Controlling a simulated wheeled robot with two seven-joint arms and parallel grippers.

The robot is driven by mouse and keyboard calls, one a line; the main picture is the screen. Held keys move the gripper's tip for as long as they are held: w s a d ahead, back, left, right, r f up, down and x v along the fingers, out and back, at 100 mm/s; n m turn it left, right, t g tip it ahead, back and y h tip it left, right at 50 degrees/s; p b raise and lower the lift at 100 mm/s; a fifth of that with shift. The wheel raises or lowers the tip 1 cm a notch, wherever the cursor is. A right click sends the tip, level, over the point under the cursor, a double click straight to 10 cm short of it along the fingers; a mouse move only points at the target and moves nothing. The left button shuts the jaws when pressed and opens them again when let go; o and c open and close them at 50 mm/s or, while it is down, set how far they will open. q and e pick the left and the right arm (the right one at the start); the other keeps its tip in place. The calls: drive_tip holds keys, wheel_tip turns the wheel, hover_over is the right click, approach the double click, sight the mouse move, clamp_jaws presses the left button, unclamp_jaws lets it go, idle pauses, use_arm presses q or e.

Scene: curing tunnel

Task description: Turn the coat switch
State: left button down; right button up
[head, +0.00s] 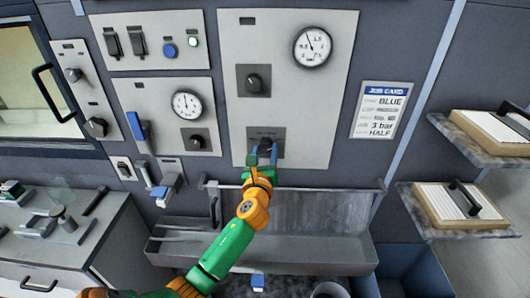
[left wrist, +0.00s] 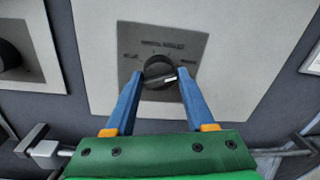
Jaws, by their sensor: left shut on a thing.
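A black rotary switch (left wrist: 157,68) sits on a grey square plate (left wrist: 187,46) with small print I cannot read well. Its pale pointer mark points to the right in the left wrist view. In the head view the plate (head: 254,133) is low on the large light panel. My left gripper (head: 264,151) is at this switch, with its blue fingers on either side of the knob and closed on it. The fingers also show in the left wrist view (left wrist: 160,77). In the head view the gripper hides part of the knob. My right gripper is not in view.
Another black knob (head: 253,84) and a round gauge (head: 313,47) are higher on the same panel. A job card (head: 382,109) hangs to the right and reads BLUE, 3 bar and HALF. A metal trough (head: 300,259) with a rail lies below.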

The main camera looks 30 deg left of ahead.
use_arm(q)
drive_tip(key=n, duration=0.2)
drive_tip(key=n+b, duration=0.1)
drive_tip(key=n, duration=0.1)
drive_tip(key=n+b, duration=0.1)
drive_tip(key=n, duration=0.1)
drive_tip(key=shift+f, duration=0.25)
drive_tip(key=n+b, duration=0.2)
drive_tip(key=n, duration=0.2)
drive_tip(key=shift+y, duration=0.3)
drive_tip(key=n+b, duration=0.1)
drive_tip(key=n, duration=0.3)
drive_tip(key=shift+d, duration=0.1)
drive_tip(key=n+y+b, duration=0.1)
drive_tip(key=n+b, duration=0.2)
drive_tip(key=n, duration=0.4)
drive_tip(key=n+b, duration=0.1)
drive_tip(key=n, duration=0.3)
drive_tip(key=shift+r+n+b, duration=0.2)
drive_tip(key=shift+n+b, duration=0.15)
drive_tip(key=shift+n, duration=1.25)
